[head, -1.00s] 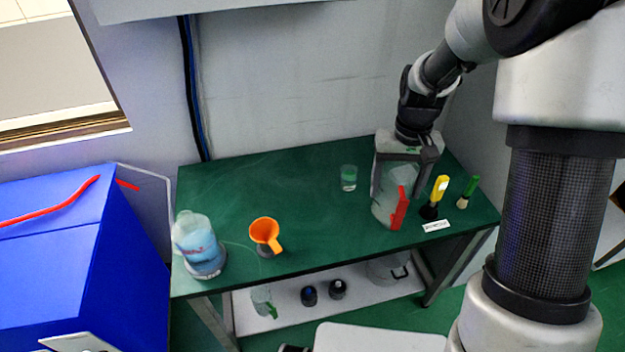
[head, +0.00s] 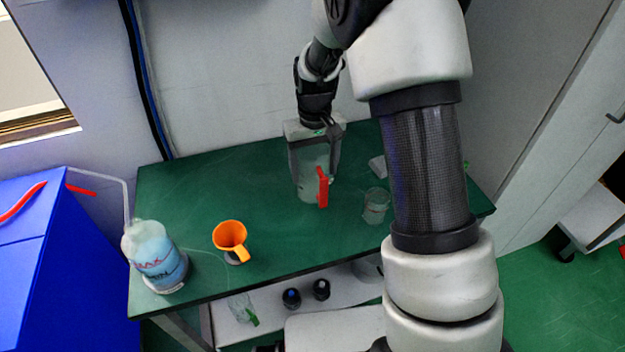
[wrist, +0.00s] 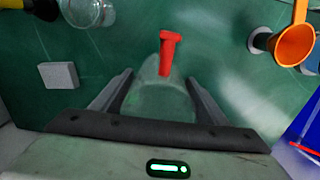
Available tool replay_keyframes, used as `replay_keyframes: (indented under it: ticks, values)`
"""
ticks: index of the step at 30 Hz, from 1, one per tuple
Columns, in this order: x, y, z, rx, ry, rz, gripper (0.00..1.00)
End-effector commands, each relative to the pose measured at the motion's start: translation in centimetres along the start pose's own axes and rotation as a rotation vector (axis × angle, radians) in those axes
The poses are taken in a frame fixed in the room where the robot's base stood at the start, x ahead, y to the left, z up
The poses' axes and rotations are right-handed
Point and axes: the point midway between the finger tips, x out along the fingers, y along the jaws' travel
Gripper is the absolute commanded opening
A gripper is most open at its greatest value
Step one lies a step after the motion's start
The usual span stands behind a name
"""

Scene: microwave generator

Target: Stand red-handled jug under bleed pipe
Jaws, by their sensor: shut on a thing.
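The clear jug with the red handle (head: 323,188) is held between the fingers of my gripper (head: 316,160), over the middle of the green table. It looks upright; whether its base touches the table I cannot tell. In the wrist view the jug (wrist: 163,98) sits between both fingers, its red handle (wrist: 168,52) pointing away from the palm. A thin grey pipe (head: 127,195) comes from the blue cabinet (head: 80,270) at left and bends down. A bottle of blue liquid (head: 157,258) stands at its lower end; the pipe's tip is not clear.
An orange funnel (head: 230,236) stands between the bottle and the jug. A clear beaker (head: 376,206) and a grey block (head: 378,166) are right of the jug. A lower shelf holds a green-handled jug (head: 243,308) and dark-capped bottles (head: 291,298). The back left tabletop (head: 200,185) is clear.

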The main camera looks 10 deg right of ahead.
Motion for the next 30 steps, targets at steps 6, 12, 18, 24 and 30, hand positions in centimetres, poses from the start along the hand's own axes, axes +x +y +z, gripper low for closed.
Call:
replay_keyframes:
  ticks: [6,12,18,24,30]
  values:
    - [2.5,0.0,0.1,0.0,-0.003,0.0,0.41]
    - [3.9,0.0,0.0,0.001,0.001,0.0,0.41]
    - [4.0,0.0,0.0,0.001,0.001,0.0,0.41]
    - [4.2,0.0,0.0,0.001,0.0,0.0,0.86]
    - [4.1,0.0,0.0,0.001,0.0,0.0,0.86]
